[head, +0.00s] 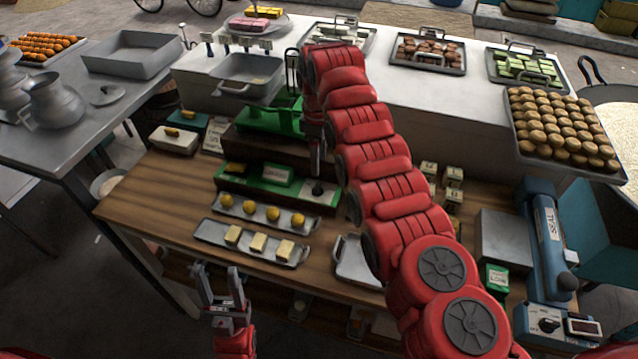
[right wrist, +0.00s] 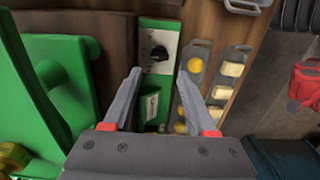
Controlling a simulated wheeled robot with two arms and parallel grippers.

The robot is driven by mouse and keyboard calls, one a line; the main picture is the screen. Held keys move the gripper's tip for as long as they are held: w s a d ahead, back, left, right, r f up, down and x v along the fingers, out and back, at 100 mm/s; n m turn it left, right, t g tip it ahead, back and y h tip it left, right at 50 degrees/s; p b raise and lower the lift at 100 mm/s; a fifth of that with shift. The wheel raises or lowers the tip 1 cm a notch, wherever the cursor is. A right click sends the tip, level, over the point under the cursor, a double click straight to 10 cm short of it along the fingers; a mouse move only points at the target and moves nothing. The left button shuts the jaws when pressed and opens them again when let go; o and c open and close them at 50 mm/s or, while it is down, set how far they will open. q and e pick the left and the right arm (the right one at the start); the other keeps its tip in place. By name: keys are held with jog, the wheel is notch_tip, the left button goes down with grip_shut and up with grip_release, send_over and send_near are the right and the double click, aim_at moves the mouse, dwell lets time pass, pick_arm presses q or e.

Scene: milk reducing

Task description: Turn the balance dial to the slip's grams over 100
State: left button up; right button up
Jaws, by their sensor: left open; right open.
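The green balance (head: 270,119) stands at the back of the wooden table with a grey pan (head: 247,75). In front of it, a green base has a white plate with a black dial (head: 317,188). The dial also shows in the right wrist view (right wrist: 158,52), just beyond my fingertips. My right gripper (right wrist: 160,72) is open and empty, one finger to each side of the dial; in the head view my arm hides part of it. My left gripper (head: 222,290) is open and empty by the front edge. A pale card (head: 213,135) stands left of the balance; its writing is unreadable.
A tray of yellow balls (head: 262,213) and a tray of pale blocks (head: 256,241) lie in front of the dial. Small lettered blocks (head: 452,177) and a blue sealer (head: 548,240) are at the right. Bare wood (head: 150,200) is free at the left.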

jog(key=p, duration=0.3)
send_over(319, 186)
notch_tip(319, 186, down, 6)
jog(key=shift+s+r, duration=0.1)
jog(key=shift+r, duration=0.15)
notch_tip(319, 186, down, 2)
jog(key=shift+f+b, duration=0.25)
jog(key=shift+b, duration=0.2)
jog(key=shift+f, duration=0.55)
grip_shut()
